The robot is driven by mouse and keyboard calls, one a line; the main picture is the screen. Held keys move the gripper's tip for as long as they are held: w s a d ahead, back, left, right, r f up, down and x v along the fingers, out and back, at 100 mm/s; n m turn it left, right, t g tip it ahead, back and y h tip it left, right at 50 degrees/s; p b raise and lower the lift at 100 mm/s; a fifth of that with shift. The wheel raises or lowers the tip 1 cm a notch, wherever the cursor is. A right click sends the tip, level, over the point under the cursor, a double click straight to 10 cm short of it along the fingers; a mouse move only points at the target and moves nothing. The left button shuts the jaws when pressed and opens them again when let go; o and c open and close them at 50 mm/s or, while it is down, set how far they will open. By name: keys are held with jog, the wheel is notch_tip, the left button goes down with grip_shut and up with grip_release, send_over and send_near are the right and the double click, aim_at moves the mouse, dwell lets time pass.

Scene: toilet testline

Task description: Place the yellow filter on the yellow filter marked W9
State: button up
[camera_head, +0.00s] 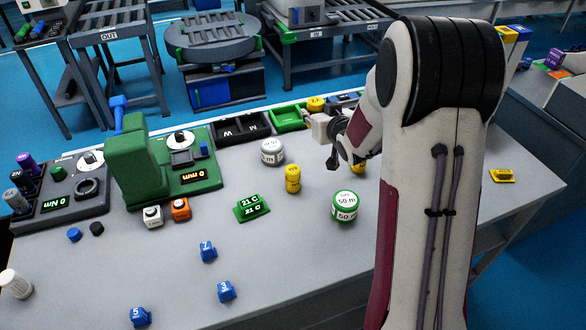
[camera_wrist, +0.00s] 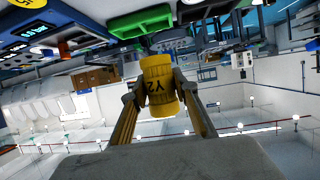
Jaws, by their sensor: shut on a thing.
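My gripper (camera_wrist: 160,98) is shut on a yellow filter (camera_wrist: 158,80), gripped from both sides. Its dark marking appears upside down in the wrist view and seems to read Y2. In the head view my gripper (camera_head: 338,138) is right of the table's middle, partly hidden by my arm. A yellow filter (camera_head: 293,179) stands upright to its left; its label is too small to read. Another yellow piece (camera_head: 316,103) shows by the green tray, and one (camera_head: 359,168) shows beside my arm. I cannot tell which is W9.
A green tray (camera_head: 287,119) and a black tray (camera_head: 239,128) lie at the table's back edge. A grey weight (camera_head: 271,153), a green-and-white weight (camera_head: 344,206) and a green 21 C block (camera_head: 251,208) stand nearby.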

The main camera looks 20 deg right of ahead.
jog(key=s+a+n+y, duration=0.3)
jog(key=s+a, duration=0.1)
jog(key=a, duration=0.3)
jog(key=shift+a+y, duration=0.3)
jog(key=shift+a, duration=0.05)
jog(key=shift+f, duration=0.15)
send_over(293, 169)
jog(key=shift+f, duration=2.85)
jog(key=shift+f, duration=0.1)
jog(key=shift+f, duration=2)
jog(key=shift+f, duration=0.15)
